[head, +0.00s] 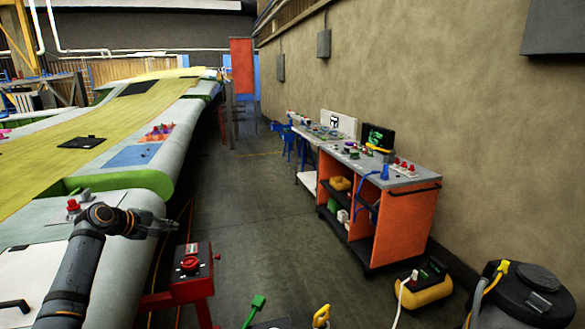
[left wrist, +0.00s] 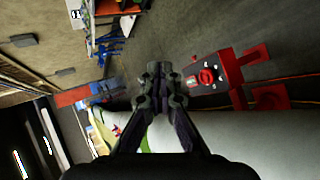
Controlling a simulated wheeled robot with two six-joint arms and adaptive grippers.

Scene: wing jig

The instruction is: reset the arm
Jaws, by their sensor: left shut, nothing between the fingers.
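My left arm comes in from the lower left in the head view, and its gripper (head: 160,226) is held out over the edge of the pale wing (head: 120,262). The left gripper also shows in the left wrist view (left wrist: 161,72), with its fingers together and nothing between them. It is left of and above the red stand (head: 192,266), apart from it. The stand also shows in the left wrist view (left wrist: 225,72), to the right of the fingertips. My right gripper is in neither view.
An orange cart (head: 408,225) with tools on top stands by the wall at right. A yellow compressor-like unit (head: 424,290) and a black drum (head: 530,300) are at lower right. A red knobbed item (head: 73,205) sits on the wing behind my arm. The grey floor aisle (head: 255,205) is clear.

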